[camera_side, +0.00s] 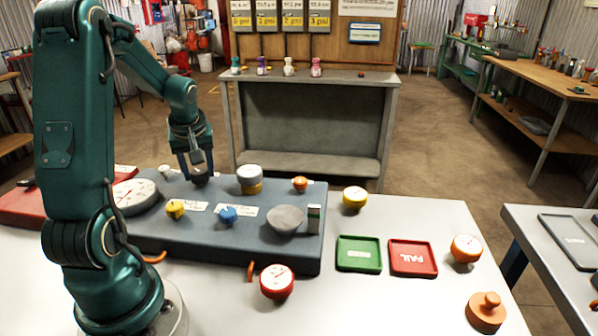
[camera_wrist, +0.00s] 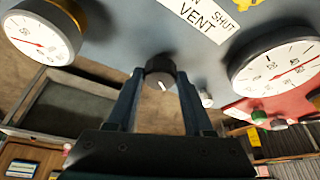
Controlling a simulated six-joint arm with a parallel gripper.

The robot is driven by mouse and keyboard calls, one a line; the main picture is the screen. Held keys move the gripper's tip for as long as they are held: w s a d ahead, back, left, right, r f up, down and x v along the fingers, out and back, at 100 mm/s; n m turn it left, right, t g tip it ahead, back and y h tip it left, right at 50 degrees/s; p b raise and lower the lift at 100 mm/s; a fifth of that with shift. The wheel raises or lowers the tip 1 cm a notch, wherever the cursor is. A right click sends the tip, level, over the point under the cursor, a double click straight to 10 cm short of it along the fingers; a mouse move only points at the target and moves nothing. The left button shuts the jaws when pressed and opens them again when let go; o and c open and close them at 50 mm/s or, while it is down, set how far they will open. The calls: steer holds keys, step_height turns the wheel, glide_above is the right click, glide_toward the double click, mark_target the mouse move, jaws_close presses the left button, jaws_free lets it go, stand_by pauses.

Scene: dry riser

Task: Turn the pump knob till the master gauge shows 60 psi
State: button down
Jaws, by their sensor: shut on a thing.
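The dark pump knob (camera_wrist: 161,72) with a white pointer mark sits on the blue-grey panel. My gripper (camera_wrist: 160,84) is shut on it, one finger on each side. In the side view my gripper (camera_side: 199,178) reaches down to the panel's back edge, and it mostly hides the knob there. The large white dial, which looks like the master gauge (camera_side: 133,196), lies on the panel to the left of my gripper. It also shows at the right of the wrist view (camera_wrist: 276,67) with a red needle. I cannot read its value.
Green (camera_side: 358,267) and red (camera_side: 428,272) trays lie to the right. A small pale knob (camera_wrist: 206,100) is close beside my right finger.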

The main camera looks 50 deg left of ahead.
steer(key=shift+s+m+t+h, duration=0.1)
steer(key=shift+m+t+h, duration=0.25)
steer(key=shift+m, duration=0.85)
steer(key=shift+s+m+t+h, duration=0.1)
steer(key=shift+m+t+h, duration=0.25)
steer(key=shift+m, duration=0.85)
steer(key=shift+c, duration=1.4)
jaws_free()
steer(key=shift+s+d+r, duration=0.1)
steer(key=shift+r, duration=0.5)
steer(key=shift+v, duration=1.95)
steer(key=shift+s+d, duration=0.1)
